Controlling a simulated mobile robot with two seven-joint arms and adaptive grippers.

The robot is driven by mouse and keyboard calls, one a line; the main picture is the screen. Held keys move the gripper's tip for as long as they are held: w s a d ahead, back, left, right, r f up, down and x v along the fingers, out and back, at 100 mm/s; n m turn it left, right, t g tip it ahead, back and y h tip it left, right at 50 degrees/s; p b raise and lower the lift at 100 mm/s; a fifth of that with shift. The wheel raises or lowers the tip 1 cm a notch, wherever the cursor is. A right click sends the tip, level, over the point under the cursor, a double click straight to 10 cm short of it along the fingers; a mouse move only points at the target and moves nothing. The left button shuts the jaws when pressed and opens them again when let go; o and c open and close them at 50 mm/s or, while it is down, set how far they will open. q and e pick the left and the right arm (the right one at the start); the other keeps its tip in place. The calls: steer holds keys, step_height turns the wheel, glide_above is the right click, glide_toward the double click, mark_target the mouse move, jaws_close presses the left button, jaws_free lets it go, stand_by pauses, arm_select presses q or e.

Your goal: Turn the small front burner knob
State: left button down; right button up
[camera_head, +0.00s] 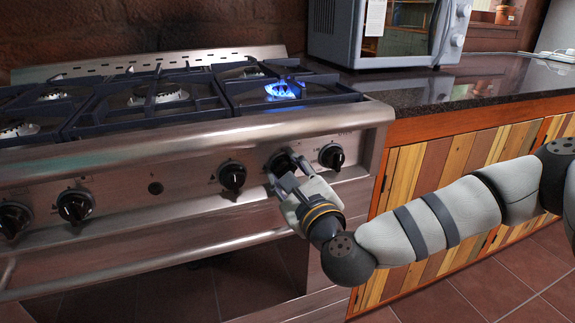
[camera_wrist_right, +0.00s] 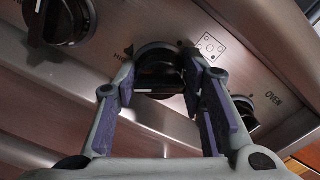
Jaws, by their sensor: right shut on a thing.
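My right gripper (camera_head: 284,172) reaches in from the right and is shut on a black burner knob (camera_head: 281,160) on the steel stove front. In the right wrist view the same knob (camera_wrist_right: 160,75) sits between the two fingers of the right gripper (camera_wrist_right: 162,84), with a white line along its grip. A small burner diagram shows just right of it. A blue flame (camera_head: 285,88) burns on the right front burner. In the head view the fingers partly hide the knob. My left gripper is not in view.
Another black knob (camera_head: 232,175) is close on the left, and the oven knob (camera_head: 331,156) is close on the right. More knobs (camera_head: 75,204) are farther left. A dark counter (camera_head: 480,82) with a microwave (camera_head: 345,35) stands right of the stove.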

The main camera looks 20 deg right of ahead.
steer(key=n+p, duration=0.2)
steer(key=n, duration=0.2)
steer(key=shift+r+n, duration=0.1)
steer(key=shift+n, duration=0.2)
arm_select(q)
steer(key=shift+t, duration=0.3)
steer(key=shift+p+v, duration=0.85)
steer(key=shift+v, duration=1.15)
arm_select(e)
steer(key=shift+n, duration=1.6)
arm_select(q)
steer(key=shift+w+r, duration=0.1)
arm_select(e)
steer(key=shift+f+n, duration=0.25)
steer(key=shift+n, duration=0.05)
steer(key=o, duration=1.1)
steer(key=s, duration=0.8)
steer(key=shift+d, duration=0.1)
